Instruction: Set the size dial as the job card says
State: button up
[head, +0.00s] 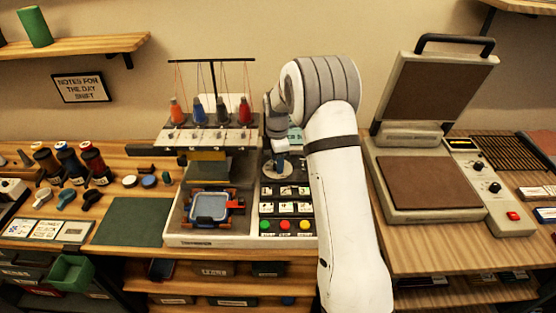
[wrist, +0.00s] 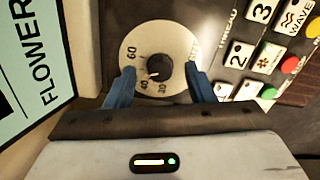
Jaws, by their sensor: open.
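The size dial (wrist: 178,37) is a cream disc with a black knob (wrist: 160,68) at its centre. I read 60, 40 and what looks like 30 on its rim. A small white mark on the knob points roughly toward 40. My gripper (wrist: 160,72) is open, with one blue finger on each side of the knob; I cannot tell whether either touches it. In the head view, the dial (head: 278,172) is partly covered by my gripper. A pale green panel (wrist: 30,70) reading FLOWER is cut off by the frame; it may be the job card.
White picture keys (wrist: 265,60) and coloured buttons (head: 285,225) lie beside the dial. The embroidery machine (head: 210,140) with thread cones and a hoop (head: 210,207) stands left. A heat press (head: 425,185) stands right. A green mat (head: 128,222) lies at the left.

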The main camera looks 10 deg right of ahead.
jog(key=shift+f, duration=0.35)
jog(key=c, duration=0.9)
jog(key=shift+d, duration=0.2)
jog(key=shift+c, duration=0.5)
jog(key=shift+a, duration=0.15)
jog(key=shift+f+m+b, duration=0.1)
jog(key=shift+m+b, duration=0.55)
jog(key=shift+m, duration=0.85)
jog(key=m+b, duration=0.1)
jog(key=m, duration=0.3)
jog(key=shift+m, duration=0.3)
